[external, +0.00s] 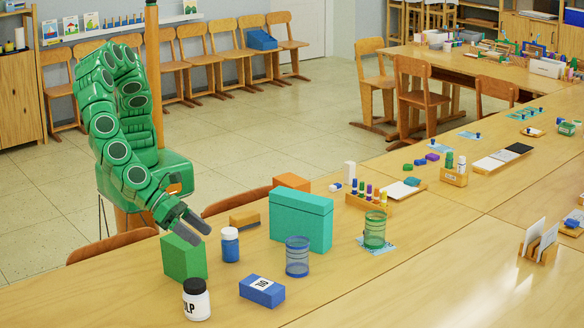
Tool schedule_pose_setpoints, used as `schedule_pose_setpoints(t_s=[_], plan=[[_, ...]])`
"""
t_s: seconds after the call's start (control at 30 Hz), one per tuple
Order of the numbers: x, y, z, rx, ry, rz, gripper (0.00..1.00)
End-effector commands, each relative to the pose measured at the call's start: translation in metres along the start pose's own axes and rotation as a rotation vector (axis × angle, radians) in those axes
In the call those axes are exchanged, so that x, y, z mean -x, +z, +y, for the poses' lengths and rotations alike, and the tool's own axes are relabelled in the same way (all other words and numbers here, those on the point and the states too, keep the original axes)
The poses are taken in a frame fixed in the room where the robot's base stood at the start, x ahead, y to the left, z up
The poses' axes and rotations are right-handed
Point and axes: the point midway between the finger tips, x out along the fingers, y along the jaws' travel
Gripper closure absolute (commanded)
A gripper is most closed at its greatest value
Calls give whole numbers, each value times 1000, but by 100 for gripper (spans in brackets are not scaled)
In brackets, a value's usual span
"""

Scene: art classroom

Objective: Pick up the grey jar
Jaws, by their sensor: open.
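No jar here is plainly grey. A white jar (196,301) with a black lid and dark lettering stands upright at the table's near left edge. A blue jar (230,246) with a white lid stands upright behind it, to its right. My gripper (198,232) has dark grey fingers and is open and empty. It hangs above the table, over the right part of a green block (184,258) and left of the blue jar. It appears apart from both jars. The green block hides part of the table behind the white jar.
A blue labelled box (262,291), a blue mesh cup (297,257) and a teal box (300,221) stand to the right. A yellow-brown block (244,219) lies behind the blue jar. The table's near middle (400,295) is clear.

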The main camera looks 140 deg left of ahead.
Motion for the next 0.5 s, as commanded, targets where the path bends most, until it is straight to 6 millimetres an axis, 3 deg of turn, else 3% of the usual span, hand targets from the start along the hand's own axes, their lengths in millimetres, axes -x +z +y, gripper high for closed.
schedule_pose_setpoints(t_s=[0.37, 0.4, 0.5], plan=[[68, -16, -52, -267, -70, -183, 10], [72, -18, -55, -284, -75, -196, 10], [58, -32, -48, -279, -68, -190, 10]])
